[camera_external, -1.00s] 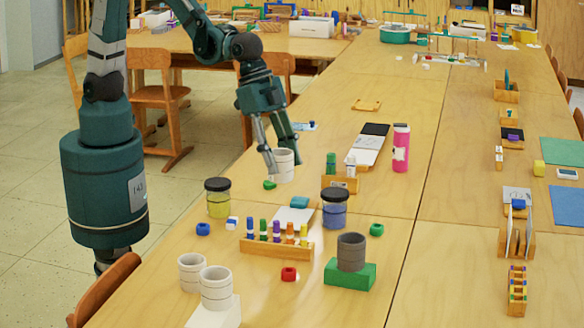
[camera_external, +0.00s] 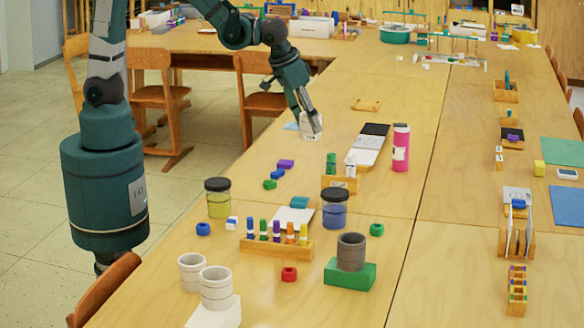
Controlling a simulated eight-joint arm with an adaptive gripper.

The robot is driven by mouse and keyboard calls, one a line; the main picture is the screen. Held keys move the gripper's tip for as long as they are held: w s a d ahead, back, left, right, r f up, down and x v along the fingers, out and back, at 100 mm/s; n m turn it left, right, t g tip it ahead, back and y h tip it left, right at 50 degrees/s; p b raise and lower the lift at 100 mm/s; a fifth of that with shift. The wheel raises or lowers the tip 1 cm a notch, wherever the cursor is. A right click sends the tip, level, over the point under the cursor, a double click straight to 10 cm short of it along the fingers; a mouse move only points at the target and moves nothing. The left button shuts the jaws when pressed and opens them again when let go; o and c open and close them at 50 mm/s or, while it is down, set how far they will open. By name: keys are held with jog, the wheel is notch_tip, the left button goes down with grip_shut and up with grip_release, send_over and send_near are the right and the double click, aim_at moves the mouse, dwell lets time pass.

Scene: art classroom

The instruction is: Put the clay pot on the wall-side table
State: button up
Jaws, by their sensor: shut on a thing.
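My gripper (camera_external: 314,120) is shut on a pale, light-grey clay pot (camera_external: 308,130). The fingers hide part of the pot. It is over the long near table (camera_external: 330,85), by its left edge; its height above the surface is hard to tell. Another table (camera_external: 205,42) stands at the back left, near the wall, with several objects on it; it seems to be the wall-side table.
Two similar pale pots (camera_external: 217,288) stand at the front, and a dark grey pot (camera_external: 351,252) stands on a green block (camera_external: 349,274). Jars, a pink bottle (camera_external: 400,148) and a marker rack (camera_external: 277,247) share the table. Wooden chairs (camera_external: 160,105) stand left of it.

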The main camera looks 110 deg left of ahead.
jog(key=a+f+n, duration=0.1)
jog(key=a+f, duration=0.2)
jog(key=f, duration=0.1)
jog(key=shift+s+a+f+n, duration=0.3)
jog(key=shift+s+f, duration=0.1)
jog(key=shift+f, duration=0.1)
dwell(0.6)
jog(key=shift+f+b, duration=0.95)
jog(key=shift+f, duration=2.1)
jog(key=shift+f+b, duration=0.55)
jog(key=shift+f, duration=1.3)
jog(key=shift+f, duration=0.15)
